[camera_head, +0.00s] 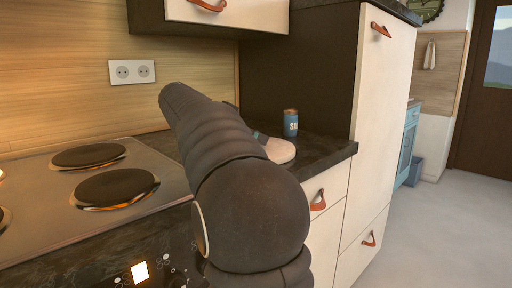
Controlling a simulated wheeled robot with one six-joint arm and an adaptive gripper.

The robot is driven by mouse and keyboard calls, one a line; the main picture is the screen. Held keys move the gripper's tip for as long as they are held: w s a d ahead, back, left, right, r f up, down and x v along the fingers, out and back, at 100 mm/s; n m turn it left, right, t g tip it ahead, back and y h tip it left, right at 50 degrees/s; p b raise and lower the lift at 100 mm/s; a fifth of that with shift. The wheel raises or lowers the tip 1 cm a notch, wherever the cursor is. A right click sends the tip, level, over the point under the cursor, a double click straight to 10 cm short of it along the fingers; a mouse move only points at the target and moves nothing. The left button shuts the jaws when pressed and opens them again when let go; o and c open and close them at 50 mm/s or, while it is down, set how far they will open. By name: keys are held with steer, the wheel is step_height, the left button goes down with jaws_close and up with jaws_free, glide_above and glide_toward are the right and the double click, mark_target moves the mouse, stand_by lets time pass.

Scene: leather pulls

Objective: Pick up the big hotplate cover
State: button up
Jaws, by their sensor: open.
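A round, pale, flat piece (280,150) lies on the dark counter, right of the stove. My arm hides its left part, and a small teal bit shows at its edge. It may be the big hotplate cover, but I cannot tell for sure. On the stove, two dark round discs, a rear one (88,155) and a front one (115,188), sit over hotplates with an orange glow at their rims. My dark arm crosses the middle of the view and reaches over the counter. My gripper cannot be made out; the arm hides that area.
A blue can (290,123) stands at the back of the dark counter (325,147). A tall white cabinet (380,120) bounds the counter's right side. A wall cupboard (230,12) hangs above. Open floor (430,240) lies at the right.

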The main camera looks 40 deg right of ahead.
steer(key=shift+s+d+f, duration=0.1)
steer(key=shift+d+f, duration=0.2)
steer(key=shift+d, duration=0.25)
jaws_close()
